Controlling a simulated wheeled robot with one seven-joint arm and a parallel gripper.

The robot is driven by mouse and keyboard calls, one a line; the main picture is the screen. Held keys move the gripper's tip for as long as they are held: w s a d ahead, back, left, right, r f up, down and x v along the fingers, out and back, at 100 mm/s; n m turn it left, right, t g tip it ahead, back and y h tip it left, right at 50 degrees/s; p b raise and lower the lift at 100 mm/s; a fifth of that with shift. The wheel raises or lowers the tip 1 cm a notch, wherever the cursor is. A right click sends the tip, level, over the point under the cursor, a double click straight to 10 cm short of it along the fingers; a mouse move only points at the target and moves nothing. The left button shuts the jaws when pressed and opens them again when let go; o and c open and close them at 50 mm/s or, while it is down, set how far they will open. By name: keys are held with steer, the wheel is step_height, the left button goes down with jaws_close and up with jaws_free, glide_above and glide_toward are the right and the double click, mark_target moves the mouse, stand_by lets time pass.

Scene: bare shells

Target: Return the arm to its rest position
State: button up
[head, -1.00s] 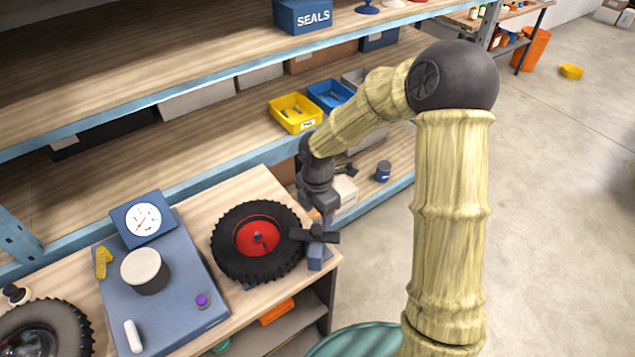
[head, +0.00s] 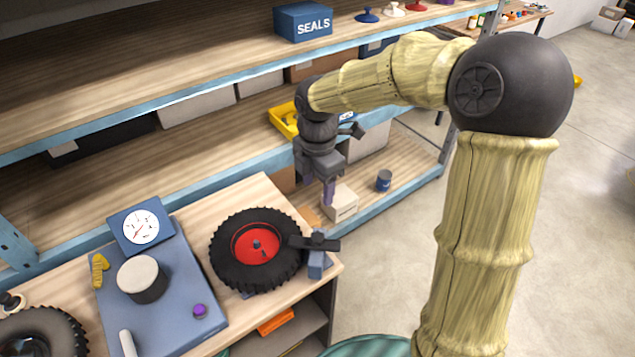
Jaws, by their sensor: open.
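My gripper (head: 325,195) hangs pointing down at the end of my bent, bamboo-like arm. It is in the air above and behind the right end of the workbench, in front of the shelf. Its jaws are open, and no thing shows between them. One finger is partly hidden by the gripper body. The black tyre with a red hub (head: 256,246) lies on the bench to the lower left, apart from the gripper. A small blue block with a dark bar across it (head: 316,262) stands at the bench edge beside the tyre, also apart from the gripper.
A white box (head: 341,204) and a blue can (head: 384,181) stand on the low shelf behind my gripper. A yellow bin (head: 284,120) is partly hidden by my arm. The blue SEALS box (head: 303,22) stands on the upper shelf. Open floor lies at the right.

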steer(key=s+d+f+m+t+b, duration=0.1)
steer(key=s+d+f+m, duration=0.3)
steer(key=m, duration=0.8)
steer(key=s+d+f+m+t+b, duration=0.1)
steer(key=s+d+f+m+b, duration=0.2)
steer(key=m, duration=0.9)
steer(key=s+d+f, duration=0.2)
steer(key=s+d, duration=0.2)
steer(key=s, duration=0.2)
steer(key=shift+t, duration=0.3)
steer(key=c, duration=0.5)
steer(key=shift+o, duration=0.2)
